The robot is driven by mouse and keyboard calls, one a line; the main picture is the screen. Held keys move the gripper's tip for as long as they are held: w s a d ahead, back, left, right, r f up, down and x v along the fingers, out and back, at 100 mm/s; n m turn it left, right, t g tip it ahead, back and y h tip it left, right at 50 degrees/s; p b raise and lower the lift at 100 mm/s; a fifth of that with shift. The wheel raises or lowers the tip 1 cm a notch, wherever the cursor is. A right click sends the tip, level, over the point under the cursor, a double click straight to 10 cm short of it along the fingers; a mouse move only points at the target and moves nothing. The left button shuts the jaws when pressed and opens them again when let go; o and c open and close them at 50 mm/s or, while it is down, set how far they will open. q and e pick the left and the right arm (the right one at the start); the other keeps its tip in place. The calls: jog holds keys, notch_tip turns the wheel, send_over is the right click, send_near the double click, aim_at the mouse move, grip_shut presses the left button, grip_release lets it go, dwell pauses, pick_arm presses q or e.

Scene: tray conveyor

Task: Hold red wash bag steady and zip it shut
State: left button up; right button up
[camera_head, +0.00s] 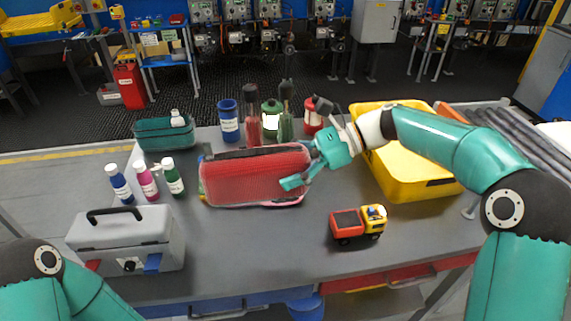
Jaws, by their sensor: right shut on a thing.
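The red wash bag (252,178) lies on the grey table in the middle of the view, its mesh side facing me. A dark strip runs along its top edge, but I cannot make out the zip pull or how far the bag is closed. My right gripper (302,168) reaches in from the right and is shut on the right end of the red wash bag. Its fingers hide part of that end. My left arm shows only at the bottom left corner, and its gripper is out of view.
Bottles and jars stand behind the bag, including a blue one (228,122). Small bottles (146,182) and a grey toolbox (125,242) are left, a teal bin (165,136) behind them. A toy truck (358,224) and yellow crate (440,188) are right. The table before the bag is clear.

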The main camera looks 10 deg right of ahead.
jog(key=shift+f+b, duration=4.6)
jog(key=shift+f, duration=5)
jog(key=shift+f, duration=0.25)
jog(key=shift+f, duration=0.1)
jog(key=o, duration=1.3)
jog(key=c, duration=1.3)
